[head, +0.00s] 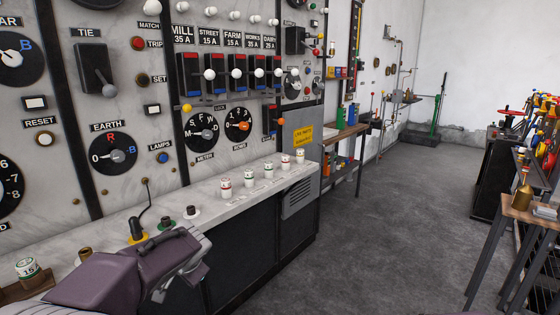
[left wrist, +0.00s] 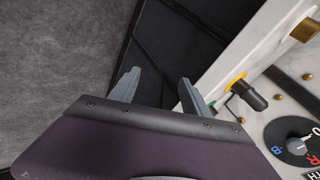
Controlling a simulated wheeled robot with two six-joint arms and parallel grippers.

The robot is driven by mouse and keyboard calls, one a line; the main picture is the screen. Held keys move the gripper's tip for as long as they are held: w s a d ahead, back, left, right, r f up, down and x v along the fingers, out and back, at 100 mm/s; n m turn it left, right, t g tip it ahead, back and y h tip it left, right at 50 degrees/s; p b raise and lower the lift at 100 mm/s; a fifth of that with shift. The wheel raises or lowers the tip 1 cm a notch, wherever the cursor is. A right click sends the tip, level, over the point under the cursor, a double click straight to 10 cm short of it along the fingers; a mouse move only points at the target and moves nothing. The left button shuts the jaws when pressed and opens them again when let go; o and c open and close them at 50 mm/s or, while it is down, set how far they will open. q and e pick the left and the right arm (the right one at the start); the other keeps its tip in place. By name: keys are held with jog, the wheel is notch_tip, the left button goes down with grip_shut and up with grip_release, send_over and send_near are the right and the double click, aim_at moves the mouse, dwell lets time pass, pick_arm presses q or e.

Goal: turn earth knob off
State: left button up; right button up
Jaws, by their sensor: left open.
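The earth knob (head: 117,156) is a grey knob on a round black dial under the EARTH label, with 0 at left, a red R at top and a blue B at right. A pale line shows between the 0 and the knob; I cannot tell for sure that it is the knob's pointer. The knob also shows in the left wrist view (left wrist: 297,146), at the lower right edge. My left gripper (left wrist: 160,75) is open and empty, apart from the dial. In the head view my left gripper (head: 203,250) is below and right of the dial, by the ledge.
A ledge (head: 225,205) runs under the panel with several small labelled pots. A black plug with a cable (head: 137,229) stands in a yellow socket near my gripper. A tie lever (head: 97,70) is above the dial. Open floor (head: 360,240) lies at right.

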pick_arm(q)
jog(key=s+d+f+n+g+h, duration=0.2)
jog(key=s+d+f+n, duration=0.1)
jog(key=s+f, duration=0.55)
jog(key=s+d+f+n+g+h, duration=0.2)
jog(key=s+d+f, duration=0.1)
jog(key=s+f, duration=0.5)
jog(key=s+d+f+n+g+b, duration=0.1)
jog(key=s+f+b, duration=0.4)
jog(key=f+b, duration=0.6)
notch_tip(320, 180, up, 36)
jog(key=p, duration=3.5)
jog(key=shift+f+h+p, duration=0.25)
jog(key=shift+h+p, duration=0.05)
jog(key=shift+p, duration=0.1)
jog(key=shift+w, duration=0.1)
